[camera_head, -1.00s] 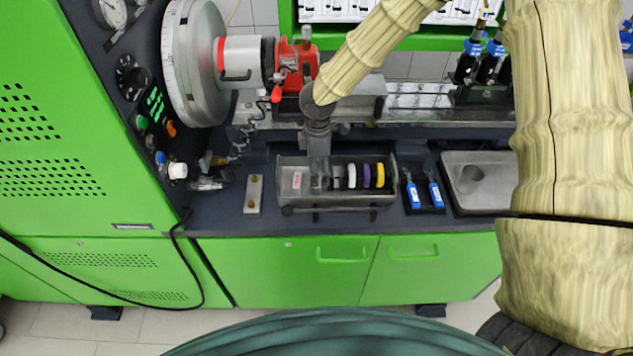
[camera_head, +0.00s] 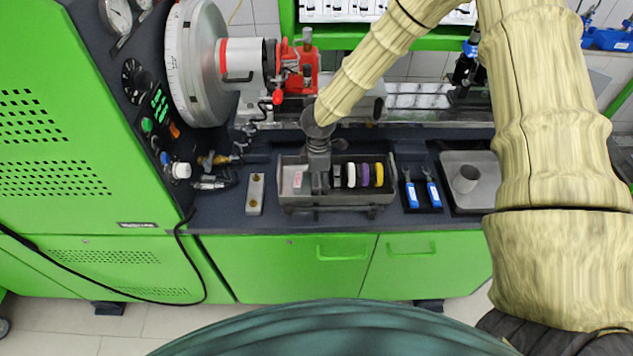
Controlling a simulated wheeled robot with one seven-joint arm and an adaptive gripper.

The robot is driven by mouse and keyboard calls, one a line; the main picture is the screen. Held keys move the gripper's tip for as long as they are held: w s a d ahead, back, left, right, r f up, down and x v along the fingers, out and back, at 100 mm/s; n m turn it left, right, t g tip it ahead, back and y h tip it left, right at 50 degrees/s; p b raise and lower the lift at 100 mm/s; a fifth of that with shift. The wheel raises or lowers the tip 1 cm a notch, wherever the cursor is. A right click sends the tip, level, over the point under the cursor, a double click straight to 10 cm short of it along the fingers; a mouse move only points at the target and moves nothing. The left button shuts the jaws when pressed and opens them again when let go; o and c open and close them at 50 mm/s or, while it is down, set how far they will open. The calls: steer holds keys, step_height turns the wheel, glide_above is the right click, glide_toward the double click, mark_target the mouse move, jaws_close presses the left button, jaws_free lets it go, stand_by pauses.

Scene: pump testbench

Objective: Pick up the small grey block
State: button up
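My gripper (camera_head: 320,184) points down into the left-middle part of a grey metal tray (camera_head: 288,202) on the dark bench. Its fingertips are inside the tray, and I cannot tell whether they are apart, shut or touching anything. A small greyish piece (camera_head: 337,176) stands just right of the fingers, beside a white disc (camera_head: 350,175); it is too small to tell if it is the grey block. Outside the tray, to its left, a light grey rectangular block (camera_head: 255,193) with a dark spot at each end lies on the bench, apart from the gripper.
The tray also holds a purple disc (camera_head: 365,175), a yellow disc (camera_head: 379,174) and a red-marked piece (camera_head: 297,180). Blue-handled tools (camera_head: 412,193) and a metal tray with a cup (camera_head: 466,179) stand to the right. A red device (camera_head: 300,68) and large wheel (camera_head: 200,65) stand behind.

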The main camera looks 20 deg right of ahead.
steer(key=c, duration=0.7)
steer(key=shift+c, duration=0.2)
